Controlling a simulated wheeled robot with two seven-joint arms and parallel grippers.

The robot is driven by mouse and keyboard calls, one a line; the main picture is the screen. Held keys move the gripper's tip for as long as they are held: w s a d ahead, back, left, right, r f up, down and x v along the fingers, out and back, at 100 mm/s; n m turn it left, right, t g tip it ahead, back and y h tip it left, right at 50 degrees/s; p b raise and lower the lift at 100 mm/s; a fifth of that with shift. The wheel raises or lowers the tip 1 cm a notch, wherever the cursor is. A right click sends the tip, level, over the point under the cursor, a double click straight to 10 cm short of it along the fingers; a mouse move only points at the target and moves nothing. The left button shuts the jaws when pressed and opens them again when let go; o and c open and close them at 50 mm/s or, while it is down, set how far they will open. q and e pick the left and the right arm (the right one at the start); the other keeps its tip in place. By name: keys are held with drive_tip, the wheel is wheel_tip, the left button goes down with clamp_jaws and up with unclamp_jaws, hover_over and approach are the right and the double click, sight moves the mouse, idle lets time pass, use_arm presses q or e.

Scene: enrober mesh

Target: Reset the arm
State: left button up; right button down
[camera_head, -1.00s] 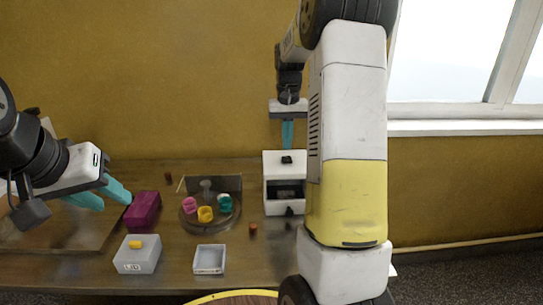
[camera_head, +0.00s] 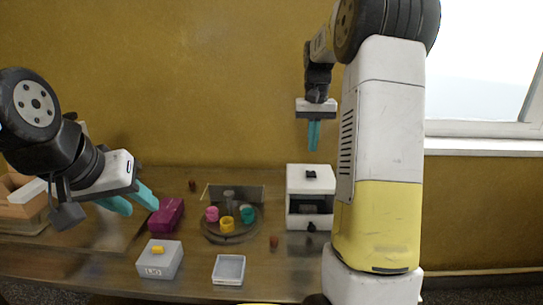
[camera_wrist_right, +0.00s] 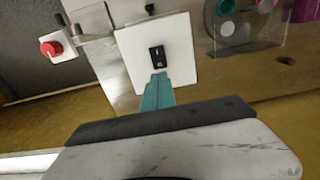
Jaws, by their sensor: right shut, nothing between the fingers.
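My right gripper (camera_head: 314,135) hangs fingers-down above the white machine (camera_head: 310,178), its teal fingers shut with nothing between them. In the right wrist view the shut fingers (camera_wrist_right: 158,90) point toward the black switch (camera_wrist_right: 157,57) on the machine's white top, apparently apart from it in the head view. My left gripper (camera_head: 132,199) is at the left, its two teal fingers spread and empty, beside the magenta block (camera_head: 167,215).
A round turntable (camera_head: 231,232) holds pink, yellow and teal pieces. A wooden crate (camera_head: 20,207) is far left. The right wrist view shows a red knob (camera_wrist_right: 50,48).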

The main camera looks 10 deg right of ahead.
drive_tip(key=s+a+r+n+t+y, duration=0.1)
drive_tip(key=s+a+r+t, duration=0.2)
drive_tip(key=s, duration=0.4)
drive_tip(key=s+a+r+n, duration=0.1)
drive_tip(key=s+a+r, duration=0.2)
drive_tip(key=s+a, duration=0.25)
drive_tip(key=s+a+f+t, duration=0.1)
drive_tip(key=s+a, duration=0.1)
drive_tip(key=s, duration=0.4)
drive_tip(key=s+a+f+n+t+y, duration=0.1)
drive_tip(key=s+a+t, duration=0.1)
drive_tip(key=s, duration=0.5)
drive_tip(key=shift+s+a+f, duration=0.15)
drive_tip(key=shift+a+f, duration=0.25)
drive_tip(key=shift+a, duration=0.4)
